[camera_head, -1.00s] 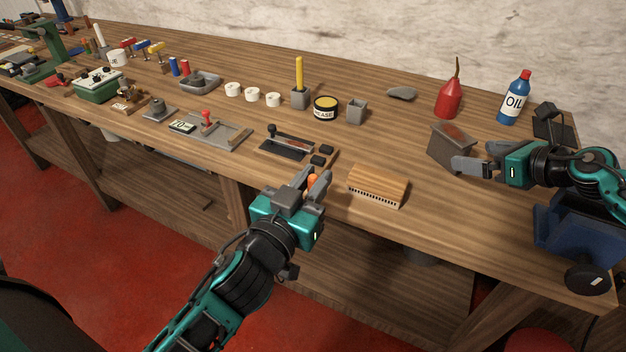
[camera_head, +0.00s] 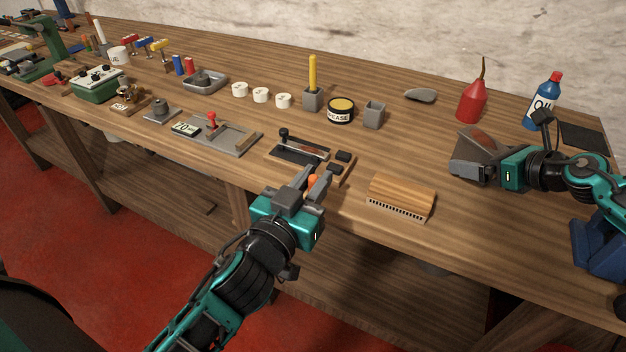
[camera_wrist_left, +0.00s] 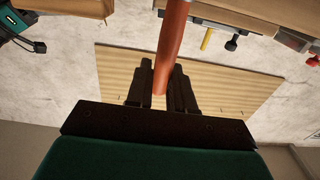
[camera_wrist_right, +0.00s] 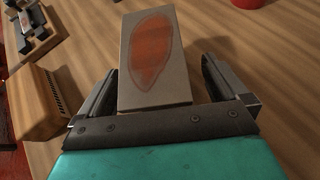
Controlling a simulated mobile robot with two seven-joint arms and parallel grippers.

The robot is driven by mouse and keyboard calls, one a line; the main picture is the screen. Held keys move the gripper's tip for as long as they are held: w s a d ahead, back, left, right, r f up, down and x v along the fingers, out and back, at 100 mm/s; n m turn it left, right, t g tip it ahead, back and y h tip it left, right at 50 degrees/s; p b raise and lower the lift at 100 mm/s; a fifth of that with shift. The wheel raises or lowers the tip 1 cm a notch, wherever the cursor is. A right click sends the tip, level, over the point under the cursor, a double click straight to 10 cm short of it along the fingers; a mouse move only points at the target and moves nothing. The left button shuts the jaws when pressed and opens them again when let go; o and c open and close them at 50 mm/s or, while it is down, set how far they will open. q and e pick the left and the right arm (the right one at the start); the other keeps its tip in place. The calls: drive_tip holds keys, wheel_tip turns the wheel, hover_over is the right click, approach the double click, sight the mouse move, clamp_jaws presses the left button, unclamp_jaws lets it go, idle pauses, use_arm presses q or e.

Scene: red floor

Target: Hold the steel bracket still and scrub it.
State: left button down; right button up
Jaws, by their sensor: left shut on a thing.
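The steel bracket (camera_head: 468,168) is a grey block with a rust-red patch on top, standing at the right of the bench. My right gripper (camera_head: 486,172) is at it. In the right wrist view the bracket (camera_wrist_right: 155,85) lies between the spread fingers, with a gap on the right side; contact on the left is unclear. My left gripper (camera_head: 314,178) is shut on an orange rod-like handle (camera_wrist_left: 172,40), above the bench's front edge. The handle's other end is hidden in the head view.
A red oil can (camera_head: 472,103) and blue oil bottle (camera_head: 543,103) stand behind the bracket. A grease tin (camera_head: 341,111) and grey cup (camera_head: 374,115) stand mid-bench. Bench between brush and grey stone (camera_head: 420,95) is clear.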

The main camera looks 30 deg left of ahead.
drive_tip(key=c, duration=1.2)
drive_tip(key=c, duration=0.4)
drive_tip(key=shift+c, duration=0.2)
